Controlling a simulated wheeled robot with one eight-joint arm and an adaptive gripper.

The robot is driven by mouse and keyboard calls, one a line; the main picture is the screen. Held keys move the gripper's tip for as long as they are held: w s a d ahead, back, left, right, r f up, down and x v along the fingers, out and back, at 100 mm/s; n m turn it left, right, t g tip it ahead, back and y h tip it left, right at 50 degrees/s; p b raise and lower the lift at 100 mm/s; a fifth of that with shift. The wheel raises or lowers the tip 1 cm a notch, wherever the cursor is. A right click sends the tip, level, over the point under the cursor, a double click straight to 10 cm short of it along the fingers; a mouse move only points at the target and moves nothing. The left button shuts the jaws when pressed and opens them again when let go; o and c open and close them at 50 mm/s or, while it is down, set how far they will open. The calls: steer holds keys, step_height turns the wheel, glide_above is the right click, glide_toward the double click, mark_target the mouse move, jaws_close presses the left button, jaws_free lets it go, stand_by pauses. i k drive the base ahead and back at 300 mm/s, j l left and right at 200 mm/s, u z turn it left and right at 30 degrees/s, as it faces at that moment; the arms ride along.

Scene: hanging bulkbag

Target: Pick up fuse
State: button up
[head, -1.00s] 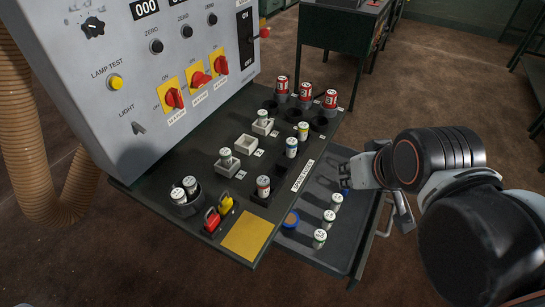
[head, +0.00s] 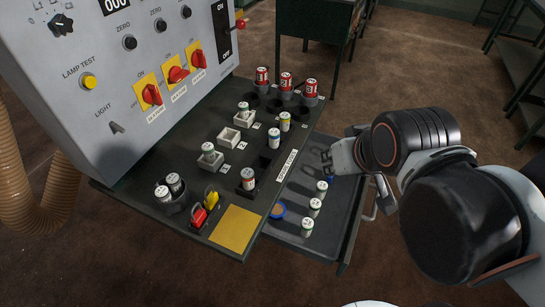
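Several fuses are in view, white cylinders with coloured bands. In the open drawer (head: 338,240), a row of white fuses with green marks (head: 315,206) stands upright. On the dark shelf above, white fuses such as a red-banded one (head: 247,180) and a blue-banded one (head: 274,140) stand in holders. Red fuses (head: 285,83) stand at the back right. My gripper (head: 328,162) is over the right part of the drawer, just behind the farthest green-marked fuse, not visibly holding anything. Its dark fingers are small and partly merge with the drawer, so their opening is unclear.
The grey control panel (head: 120,70) rises behind the shelf.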

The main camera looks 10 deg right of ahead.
mark_target(322, 186)
steer(key=k+j+z, duration=0.15)
steer(key=j, duration=0.3)
steer(key=k+j+z, duration=0.15)
steer(key=j, duration=0.25)
steer(key=k+j+z, duration=0.15)
steer(key=j, duration=0.3)
steer(key=k+j+z, duration=0.15)
steer(key=j, duration=0.2)
steer(key=k+l, duration=0.1)
steer(key=i+j, duration=0.1)
